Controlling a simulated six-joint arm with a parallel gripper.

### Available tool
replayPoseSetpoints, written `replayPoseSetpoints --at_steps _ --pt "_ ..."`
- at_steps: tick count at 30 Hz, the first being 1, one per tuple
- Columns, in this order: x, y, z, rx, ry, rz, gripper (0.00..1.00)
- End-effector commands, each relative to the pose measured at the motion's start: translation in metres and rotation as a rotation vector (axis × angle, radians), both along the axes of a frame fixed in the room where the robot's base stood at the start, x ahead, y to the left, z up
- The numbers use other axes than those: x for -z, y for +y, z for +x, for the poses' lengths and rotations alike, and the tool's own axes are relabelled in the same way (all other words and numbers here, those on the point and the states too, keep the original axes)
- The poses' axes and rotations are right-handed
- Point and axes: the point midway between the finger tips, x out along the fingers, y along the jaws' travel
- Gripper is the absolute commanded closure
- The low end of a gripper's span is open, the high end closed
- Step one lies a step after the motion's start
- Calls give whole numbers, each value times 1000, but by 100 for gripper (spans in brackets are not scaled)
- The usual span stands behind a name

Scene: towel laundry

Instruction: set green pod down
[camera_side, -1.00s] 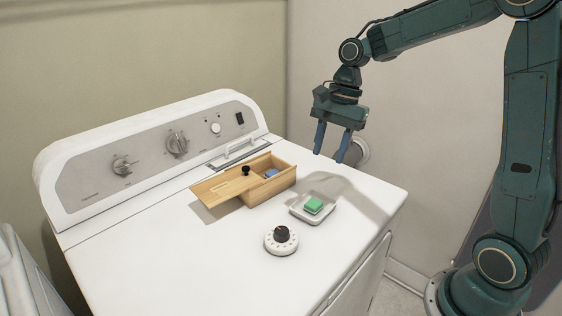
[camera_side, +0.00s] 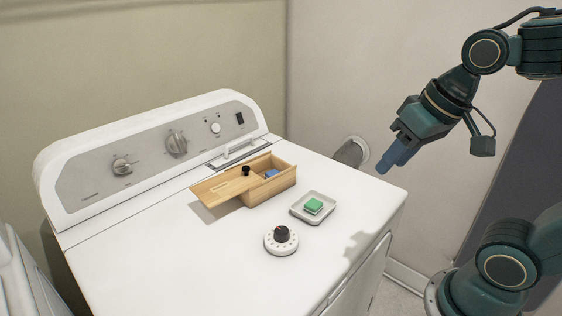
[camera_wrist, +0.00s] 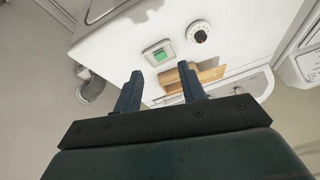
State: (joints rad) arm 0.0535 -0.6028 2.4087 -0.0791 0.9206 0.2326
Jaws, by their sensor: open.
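The green pod (camera_side: 313,206) rests in a small white square dish (camera_side: 298,212) on top of the white machine. It also shows in the wrist view as a green square (camera_wrist: 161,56) in its dish (camera_wrist: 147,52). My gripper (camera_side: 384,168) is well to the right of the dish and above the machine's right edge, apart from everything. In the wrist view its two blue fingers (camera_wrist: 160,90) stand apart with nothing between them, so it is open and empty.
A wooden box (camera_side: 284,183) with its lid slid partly open holds a blue pod (camera_side: 271,173). A white dial timer (camera_side: 281,241) stands in front of the dish. The machine's control panel (camera_side: 150,150) rises at the back. The front of the top is clear.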

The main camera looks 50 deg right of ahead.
Motion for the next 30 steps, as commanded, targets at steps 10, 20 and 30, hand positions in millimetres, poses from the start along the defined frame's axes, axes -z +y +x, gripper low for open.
replayPoseSetpoints --at_steps 10,20,30 --pt "6 -3 -29 -180 -78 -116 59" --pt "7 -3 -29 -186 -79 -120 59" --pt "7 -3 -29 -185 -79 -120 59"
